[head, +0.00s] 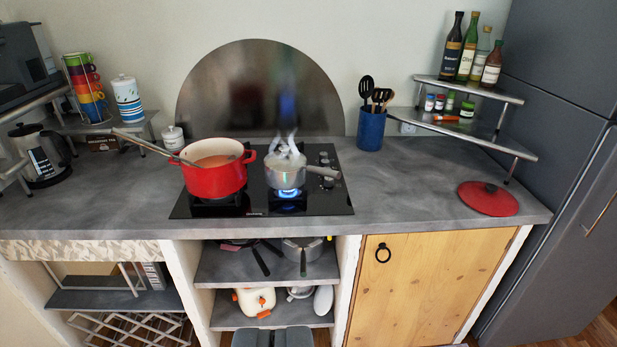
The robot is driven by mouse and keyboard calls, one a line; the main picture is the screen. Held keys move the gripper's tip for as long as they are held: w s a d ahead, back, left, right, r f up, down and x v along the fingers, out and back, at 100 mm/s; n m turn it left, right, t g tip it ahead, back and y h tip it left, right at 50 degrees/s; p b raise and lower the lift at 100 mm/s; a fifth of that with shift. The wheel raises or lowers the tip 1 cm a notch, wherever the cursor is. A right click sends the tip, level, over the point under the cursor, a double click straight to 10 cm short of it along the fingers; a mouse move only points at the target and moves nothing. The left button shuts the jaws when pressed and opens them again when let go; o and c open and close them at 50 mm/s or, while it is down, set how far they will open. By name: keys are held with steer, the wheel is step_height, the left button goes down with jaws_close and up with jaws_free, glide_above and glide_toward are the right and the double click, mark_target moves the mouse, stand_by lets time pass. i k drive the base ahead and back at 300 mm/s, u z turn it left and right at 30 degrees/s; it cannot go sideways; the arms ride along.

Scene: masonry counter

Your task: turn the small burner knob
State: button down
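The black cooktop (330,205) is set in the grey counter. A column of small dark knobs (324,158) runs along its right side, partly hidden by the saucepan handle. I cannot tell which knob belongs to the small burner. A silver saucepan (284,175) steams on a lit burner with a blue flame (288,194). A red pot (214,180) with a wooden-handled utensil stands on the left burner, where I see no clear flame.
The saucepan handle (322,171) points right, close to the knobs. A blue utensil holder (370,130) stands behind right. A red lid (488,198) lies far right. The counter between cooktop and lid is clear. Open shelves (225,268) below hold pans.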

mark_target(329, 183)
steer(key=u, duration=0.1)
steer(key=i, duration=2.5)
steer(key=z, duration=0.2)
